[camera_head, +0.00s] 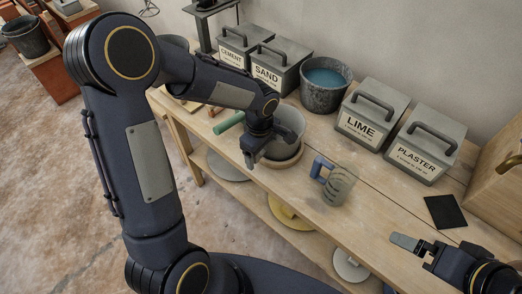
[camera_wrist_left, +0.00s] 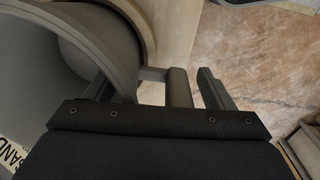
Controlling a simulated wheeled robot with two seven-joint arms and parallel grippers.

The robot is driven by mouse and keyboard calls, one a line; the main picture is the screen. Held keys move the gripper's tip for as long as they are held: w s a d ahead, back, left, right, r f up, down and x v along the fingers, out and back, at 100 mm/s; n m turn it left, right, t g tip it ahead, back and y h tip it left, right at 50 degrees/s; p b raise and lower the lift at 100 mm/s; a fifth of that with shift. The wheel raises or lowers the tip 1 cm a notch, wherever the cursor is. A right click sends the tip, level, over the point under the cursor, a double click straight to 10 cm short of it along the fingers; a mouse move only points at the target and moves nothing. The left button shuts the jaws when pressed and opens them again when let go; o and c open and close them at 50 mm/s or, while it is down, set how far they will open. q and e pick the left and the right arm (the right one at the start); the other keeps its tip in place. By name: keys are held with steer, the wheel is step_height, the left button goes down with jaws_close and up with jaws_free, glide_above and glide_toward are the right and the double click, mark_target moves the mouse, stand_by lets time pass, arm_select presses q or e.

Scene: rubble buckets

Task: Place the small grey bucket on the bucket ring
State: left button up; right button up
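The small grey bucket (camera_head: 290,122) stands upright near the table's front edge, partly hidden by my left gripper. The wooden bucket ring (camera_head: 287,162) shows around the bucket's base; whether the bucket is fully seated cannot be told. In the left wrist view the bucket (camera_wrist_left: 85,30) fills the left side. My left gripper (camera_head: 250,155) is at the bucket's side. In the wrist view its fingers (camera_wrist_left: 168,88) are apart, with a handle bar (camera_wrist_left: 179,87) between them and a gap visible. My right gripper (camera_head: 408,244) is at the right front; its opening is unclear.
Labelled boxes for cement (camera_head: 237,47), sand (camera_head: 275,70), lime (camera_head: 366,125) and plaster (camera_head: 416,152) line the back, with a bucket of blue content (camera_head: 322,98) among them. A striped mug (camera_head: 341,187) stands right of the ring. A black square (camera_head: 445,212) lies farther right.

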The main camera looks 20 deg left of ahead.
arm_select(q)
steer(key=shift+r, duration=0.2)
steer(key=r+p, duration=0.1)
steer(key=r, duration=1)
steer(key=shift+s+r, duration=0.1)
steer(key=shift+s, duration=0.1)
steer(key=shift+s+a+r, duration=0.1)
steer(key=shift+r, duration=0.25)
steer(key=s+a+r+m+t+h, duration=0.1)
steer(key=s+m+t+h, duration=0.1)
steer(key=s+m, duration=0.4)
steer(key=s+a+r+m+t+h, duration=0.1)
steer(key=s+m+t, duration=0.2)
steer(key=s, duration=1)
steer(key=m, duration=0.3)
steer(key=shift+s+r+m+h, duration=0.2)
steer(key=shift+r+m+h, duration=0.2)
steer(key=shift+r, duration=0.1)
step_height(320, 180, up, 2)
steer(key=p, duration=0.2)
steer(key=shift+r+p, duration=0.2)
steer(key=shift+p, duration=0.1)
